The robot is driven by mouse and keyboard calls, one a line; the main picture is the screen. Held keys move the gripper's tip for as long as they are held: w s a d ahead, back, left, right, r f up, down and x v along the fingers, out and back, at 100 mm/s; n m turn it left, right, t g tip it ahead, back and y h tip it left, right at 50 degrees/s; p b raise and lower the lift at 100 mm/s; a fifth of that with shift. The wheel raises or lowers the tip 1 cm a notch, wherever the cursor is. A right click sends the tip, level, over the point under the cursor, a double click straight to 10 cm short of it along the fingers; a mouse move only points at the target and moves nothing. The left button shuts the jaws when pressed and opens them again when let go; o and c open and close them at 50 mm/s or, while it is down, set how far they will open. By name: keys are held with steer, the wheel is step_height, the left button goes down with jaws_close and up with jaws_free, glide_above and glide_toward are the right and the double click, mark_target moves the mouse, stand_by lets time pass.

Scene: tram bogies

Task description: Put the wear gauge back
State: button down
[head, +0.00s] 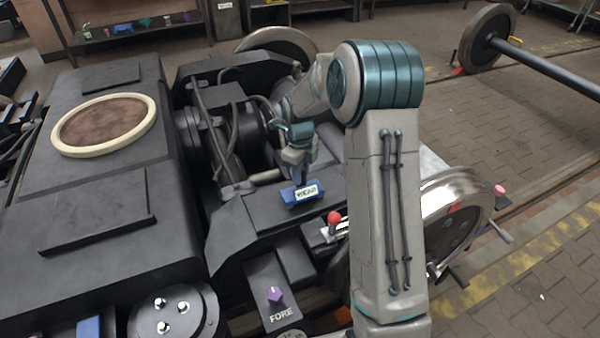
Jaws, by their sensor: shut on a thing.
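The wear gauge (291,195) looks like a small blue block with a pale lettered face, and the lettering is too small to read surely. My gripper (299,178) points down and is shut on the upper part of the block. The block is over a flat dark ledge of the bogie frame (258,212), and I cannot tell whether it touches the ledge. The fingertips are small and partly hidden against the dark parts behind. No separate holder for the gauge can be made out.
A red-knobbed lever (334,217) stands close to the right of the gauge. A purple knob (274,294) marked FORE is in front. Cables (205,115) and dark machinery lie to the left and behind. A shiny wheel (458,213) is at right, with open paved floor beyond.

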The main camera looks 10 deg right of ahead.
steer(key=shift+r, duration=0.1)
steer(key=c, duration=1.1)
jaws_free()
steer(key=shift+f, duration=0.2)
steer(key=shift+c, duration=0.2)
